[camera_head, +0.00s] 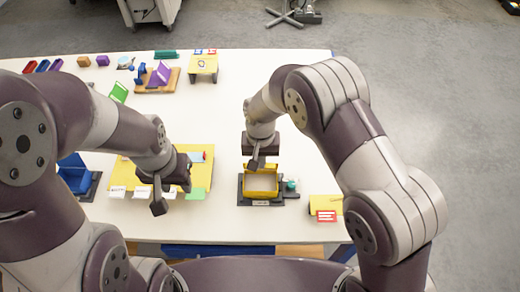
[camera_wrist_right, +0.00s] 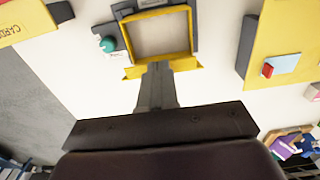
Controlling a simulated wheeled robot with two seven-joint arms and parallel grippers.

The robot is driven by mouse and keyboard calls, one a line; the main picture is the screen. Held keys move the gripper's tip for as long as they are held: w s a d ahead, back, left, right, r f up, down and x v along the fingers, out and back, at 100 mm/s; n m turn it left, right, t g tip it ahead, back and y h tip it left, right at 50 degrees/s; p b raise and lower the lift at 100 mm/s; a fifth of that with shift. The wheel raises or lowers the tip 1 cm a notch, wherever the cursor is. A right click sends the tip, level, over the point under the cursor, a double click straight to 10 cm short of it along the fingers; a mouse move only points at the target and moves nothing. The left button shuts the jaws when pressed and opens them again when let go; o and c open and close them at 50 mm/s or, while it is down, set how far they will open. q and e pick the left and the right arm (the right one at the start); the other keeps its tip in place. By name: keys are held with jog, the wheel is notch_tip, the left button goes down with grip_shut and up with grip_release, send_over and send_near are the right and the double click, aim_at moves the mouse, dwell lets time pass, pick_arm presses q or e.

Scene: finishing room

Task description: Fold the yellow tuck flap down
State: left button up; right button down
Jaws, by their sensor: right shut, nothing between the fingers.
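A yellow box (camera_head: 261,186) stands in a dark holder (camera_head: 243,190) right of the table's middle. In the right wrist view the box (camera_wrist_right: 192,32) is open at the top, with a pale inside. A yellow flap (camera_wrist_right: 187,69) with angled ends sticks out along its near edge. My right gripper (camera_head: 254,163) is over the box in the head view. In its wrist view the gripper (camera_wrist_right: 156,68) is shut and empty, its tips overlapping the middle of the flap; contact is unclear.
A teal knob (camera_head: 292,184) sits right beside the box. A yellow board (camera_head: 205,168) with white and green cards lies left of it. A yellow block with a red card (camera_head: 326,215) is at the front right. The table (camera_head: 225,105) is clear behind the box.

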dwell(0.3)
pick_arm(q)
notch_tip(320, 180, up, 8)
jog(key=p, duration=0.7)
jog(key=shift+f+p, duration=0.25)
jog(key=shift+p, duration=0.05)
pick_arm(e)
notch_tip(320, 180, up, 10)
pick_arm(q)
jog(key=shift+c, duration=0.3)
